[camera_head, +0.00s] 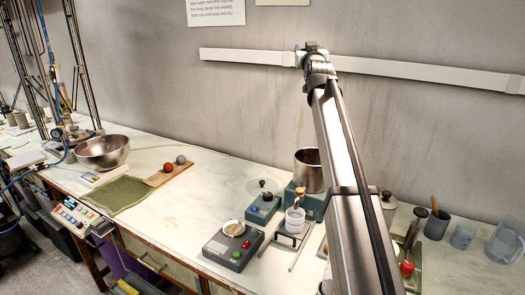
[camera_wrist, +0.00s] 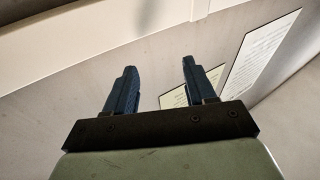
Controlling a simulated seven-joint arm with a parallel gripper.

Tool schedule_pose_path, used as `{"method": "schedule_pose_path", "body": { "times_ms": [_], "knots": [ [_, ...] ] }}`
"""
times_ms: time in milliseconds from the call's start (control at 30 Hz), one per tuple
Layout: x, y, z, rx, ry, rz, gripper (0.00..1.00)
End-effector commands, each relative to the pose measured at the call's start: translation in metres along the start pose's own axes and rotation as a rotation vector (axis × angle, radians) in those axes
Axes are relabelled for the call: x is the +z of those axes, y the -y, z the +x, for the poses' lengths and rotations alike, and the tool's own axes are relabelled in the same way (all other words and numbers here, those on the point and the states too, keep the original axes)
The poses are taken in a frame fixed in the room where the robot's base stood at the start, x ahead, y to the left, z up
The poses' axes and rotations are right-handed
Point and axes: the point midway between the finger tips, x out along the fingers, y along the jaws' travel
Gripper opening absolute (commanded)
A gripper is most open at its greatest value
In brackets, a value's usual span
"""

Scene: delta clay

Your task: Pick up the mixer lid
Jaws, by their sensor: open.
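A second dark-knobbed lid on a jar (camera_head: 388,199) shows right of my arm. My gripper (camera_wrist: 159,66) is open and empty in the wrist view, with its two dark blue fingers apart. It faces the wall, away from the lid. In the head view its fingers cannot be made out.
A teal box with knobs (camera_head: 263,209), a white cup (camera_head: 295,220) on a small stand, and a grey scale (camera_head: 233,245) crowd the lid's front. A metal bowl (camera_head: 103,152), green cloth (camera_head: 118,194) and board with balls (camera_head: 167,174) lie left. A rail (camera_head: 250,56) crosses the wall.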

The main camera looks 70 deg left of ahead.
Motion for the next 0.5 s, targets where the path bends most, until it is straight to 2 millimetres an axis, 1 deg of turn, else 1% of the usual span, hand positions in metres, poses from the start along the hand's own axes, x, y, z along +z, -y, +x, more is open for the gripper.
{"method": "schedule_pose_path", "body": {
  "times_ms": [33, 100, 167, 267, 300, 367, 400, 467, 500],
  "knots": [
    [0.018, 0.018, 0.008, -0.025, 0.068, -0.002, 0.55],
    [0.044, 0.039, 0.013, -0.056, 0.167, -0.006, 0.55],
    [0.066, 0.055, 0.015, -0.081, 0.255, -0.011, 0.55],
    [0.107, 0.079, 0.015, -0.121, 0.412, -0.020, 0.55],
    [0.124, 0.088, 0.013, -0.138, 0.480, -0.024, 0.55],
    [0.150, 0.100, 0.009, -0.161, 0.587, -0.032, 0.55],
    [0.167, 0.107, 0.004, -0.176, 0.658, -0.036, 0.55],
    [0.191, 0.117, -0.004, -0.197, 0.766, -0.043, 0.55],
    [0.207, 0.124, -0.010, -0.211, 0.838, -0.048, 0.55]
  ]
}}
